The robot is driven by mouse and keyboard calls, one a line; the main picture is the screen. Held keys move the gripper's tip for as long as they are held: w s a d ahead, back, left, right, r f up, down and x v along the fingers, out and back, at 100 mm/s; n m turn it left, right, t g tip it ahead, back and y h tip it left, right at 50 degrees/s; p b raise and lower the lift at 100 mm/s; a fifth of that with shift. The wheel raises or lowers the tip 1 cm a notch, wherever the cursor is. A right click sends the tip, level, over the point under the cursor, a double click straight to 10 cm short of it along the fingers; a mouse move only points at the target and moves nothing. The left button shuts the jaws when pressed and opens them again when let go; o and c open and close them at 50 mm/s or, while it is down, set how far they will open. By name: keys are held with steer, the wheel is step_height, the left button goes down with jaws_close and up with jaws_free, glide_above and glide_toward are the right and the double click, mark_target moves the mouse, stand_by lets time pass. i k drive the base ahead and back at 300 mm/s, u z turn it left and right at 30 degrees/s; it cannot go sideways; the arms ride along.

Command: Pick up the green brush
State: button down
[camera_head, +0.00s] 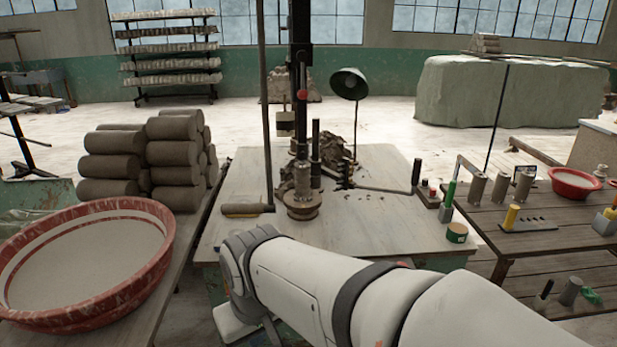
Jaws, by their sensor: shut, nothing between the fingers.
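A slim upright tool with a green handle (449,194) stands at the right edge of the middle table, by a small dark block. A small bright green item (591,296) lies on the lower right bench. I cannot tell for certain which is the green brush. My gripper (243,328) is at the bottom, left of centre, partly hidden by my own wrist and cut off by the frame edge. It is shut and empty, in front of the middle table and well apart from both green items.
A press with a tall column (301,120) stands on the middle table (240,190), with a dark clay heap behind. A red basin (160,262) and stacked clay rolls (172,152) are left. A green tin (457,233) sits at the table's right corner. The right bench (480,222) holds several tools.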

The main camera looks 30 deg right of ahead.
mark_target(453, 183)
steer(key=z, duration=2)
